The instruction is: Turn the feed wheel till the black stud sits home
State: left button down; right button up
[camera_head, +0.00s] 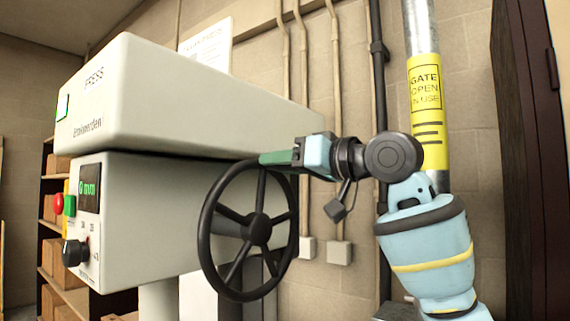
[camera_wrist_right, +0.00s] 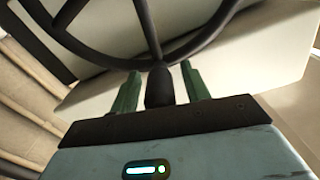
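The feed wheel (camera_head: 257,226), a black spoked handwheel, stands on the right side of the press. My right gripper (camera_head: 272,158) is at the wheel's upper rim, its green fingers pointing left. In the right wrist view, the open fingers (camera_wrist_right: 161,72) stand on either side of a short black stud-like grip (camera_wrist_right: 160,86) at the wheel rim (camera_wrist_right: 105,60). Gaps show between this grip and both fingers. I cannot tell whether this grip is the task's black stud; no other stud is clearly visible. My left gripper is out of view.
The white press head (camera_head: 180,95) overhangs the control box, which has a green-lit display (camera_head: 89,188), lit buttons and a black knob (camera_head: 76,252). A grey pipe with a yellow label (camera_head: 428,105) stands behind my right arm. Shelves with boxes (camera_head: 62,210) are at left.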

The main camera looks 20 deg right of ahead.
aim_at(212, 207)
grip_shut()
jog(key=shift+s, duration=0.1)
jog(key=s+a+n, duration=0.1)
jog(key=a+n, duration=0.1)
jog(key=s+a+f+n, duration=0.1)
jog(key=s+a+n, duration=0.1)
jog(key=n, duration=0.1)
jog(key=s+a+n, duration=0.1)
jog(key=n, duration=0.1)
jog(key=shift+s+a+f, duration=0.15)
jog(key=shift+s+a, duration=0.05)
jog(key=shift+a, duration=0.2)
jog(key=a+f+n, duration=0.1)
jog(key=s+a+f+n, duration=0.1)
jog(key=n, duration=0.1)
jog(key=s+a+f+n, duration=0.1)
jog(key=n, duration=0.1)
jog(key=shift+s+f, duration=0.15)
jog(key=shift+f, duration=0.2)
jog(key=shift+s+a+f+n, duration=0.2)
jog(key=shift+a+f+n, duration=0.1)
jog(key=shift+f+n, duration=0.4)
jog(key=shift+s+a+f+n, duration=0.25)
jog(key=shift+f+n, duration=0.2)
jog(key=shift+n, duration=0.35)
jog(key=shift+f, duration=0.1)
jog(key=shift+o, duration=0.4)
grip_release()
